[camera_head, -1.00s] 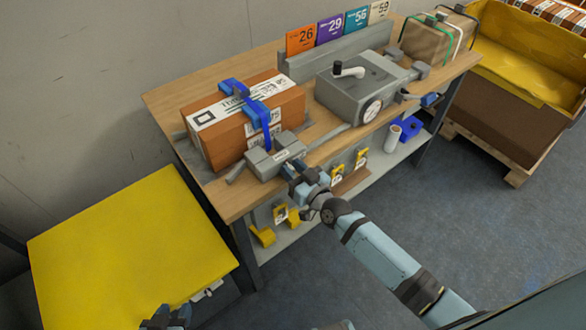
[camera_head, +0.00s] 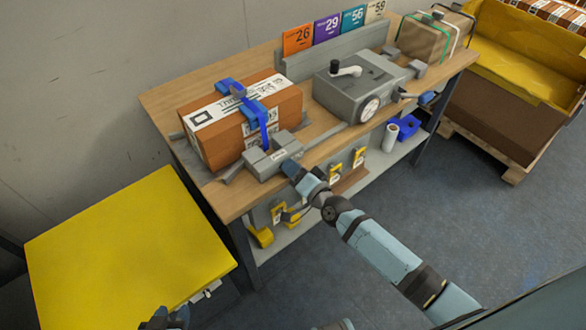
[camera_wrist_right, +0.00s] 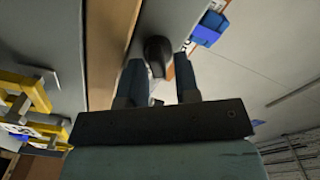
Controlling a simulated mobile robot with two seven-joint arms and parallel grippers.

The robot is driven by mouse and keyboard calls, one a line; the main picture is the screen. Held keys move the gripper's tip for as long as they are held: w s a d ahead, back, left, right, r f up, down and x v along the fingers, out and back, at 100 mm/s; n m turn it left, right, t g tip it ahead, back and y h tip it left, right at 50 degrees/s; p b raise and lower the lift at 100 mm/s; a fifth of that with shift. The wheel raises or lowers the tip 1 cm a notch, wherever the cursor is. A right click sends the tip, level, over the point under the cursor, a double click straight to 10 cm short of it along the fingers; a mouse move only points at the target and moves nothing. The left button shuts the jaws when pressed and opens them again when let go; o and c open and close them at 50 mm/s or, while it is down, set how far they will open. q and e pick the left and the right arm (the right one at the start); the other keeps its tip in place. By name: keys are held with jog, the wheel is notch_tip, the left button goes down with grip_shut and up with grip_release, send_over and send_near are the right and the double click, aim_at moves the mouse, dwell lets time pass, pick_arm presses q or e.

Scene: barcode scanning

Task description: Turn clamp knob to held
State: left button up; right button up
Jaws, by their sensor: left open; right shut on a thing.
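The grey clamp (camera_head: 265,160) sits at the front left edge of the wooden bench, against the orange-brown box (camera_head: 236,126). My right gripper (camera_head: 293,167) is at the front of this clamp, at the bench edge. In the right wrist view the dark rounded clamp knob (camera_wrist_right: 157,48) lies between the two fingers of my right gripper (camera_wrist_right: 160,80), which is shut on it. The head view mostly hides the knob behind the gripper, and I cannot read its setting. My left gripper (camera_head: 166,318) is open at the bottom edge, partly cut off, near the yellow table.
A grey device (camera_head: 358,90) with a crank and round dial stands mid-bench. Number cards (camera_head: 326,29) stand at the back. The yellow table (camera_head: 125,245) is at left. A brown box (camera_head: 430,38) is at far right.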

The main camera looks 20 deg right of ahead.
jog(key=m, duration=0.2)
jog(key=m+b, duration=0.1)
jog(key=m, duration=0.3)
jog(key=shift+d+f+m+b, duration=0.1)
jog(key=shift+f+m+b, duration=0.2)
jog(key=shift+f, duration=0.1)
dwell(0.3)
jog(key=o, duration=0.6)
